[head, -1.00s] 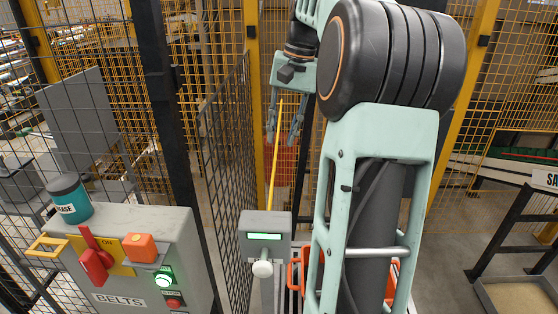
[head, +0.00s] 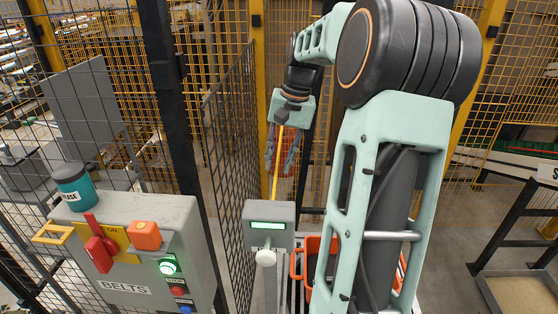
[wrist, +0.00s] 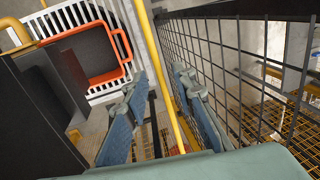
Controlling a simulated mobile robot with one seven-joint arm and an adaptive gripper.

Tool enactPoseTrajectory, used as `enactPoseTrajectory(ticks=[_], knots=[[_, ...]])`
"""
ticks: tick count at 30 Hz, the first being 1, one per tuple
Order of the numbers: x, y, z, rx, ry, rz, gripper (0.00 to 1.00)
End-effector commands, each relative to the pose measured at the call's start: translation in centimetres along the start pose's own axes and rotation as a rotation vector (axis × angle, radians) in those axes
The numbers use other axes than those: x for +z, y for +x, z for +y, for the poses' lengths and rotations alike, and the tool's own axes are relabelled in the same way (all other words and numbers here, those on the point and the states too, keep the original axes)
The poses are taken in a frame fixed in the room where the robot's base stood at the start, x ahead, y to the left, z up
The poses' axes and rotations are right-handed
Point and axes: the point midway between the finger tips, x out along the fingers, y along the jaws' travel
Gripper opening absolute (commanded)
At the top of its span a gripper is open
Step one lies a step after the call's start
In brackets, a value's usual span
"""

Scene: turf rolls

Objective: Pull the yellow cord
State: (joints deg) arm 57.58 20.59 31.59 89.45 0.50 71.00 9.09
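The yellow cord (head: 275,183) is a thin taut line running upright between the fingers of my gripper and the top of a grey box in the head view. In the wrist view the cord (wrist: 160,70) crosses the picture at a slant, passing between the two fingers with a gap on each side. My gripper (head: 279,166) points down and is open; in the wrist view its blue-grey fingers (wrist: 160,76) are spread apart. Whether the cord lies fully at fingertip depth is hard to tell. The cord's upper part is hidden behind my wrist.
The grey box (head: 283,208) with a green display and white knob stands below the gripper. A black mesh fence (head: 232,150) runs close on the left. A belts control panel (head: 150,215) is at lower left. An orange-rimmed crate (wrist: 95,50) shows in the wrist view.

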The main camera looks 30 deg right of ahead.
Motion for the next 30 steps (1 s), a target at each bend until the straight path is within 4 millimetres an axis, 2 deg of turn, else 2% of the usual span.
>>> enactPoseTrajectory(ticks=[6, 13, 26, 30], knots=[[0.0, 0.0, 0.0, 0.000, 0.000, 0.000, 0.23], [0.0, 0.0, 0.0, 0.000, 0.000, 0.000, 0.00], [0.0, 0.0, 0.0, -0.001, -0.001, 0.000, 0.00], [0.0, 1.1, 0.1, -0.001, -0.002, -0.002, 0.00]])
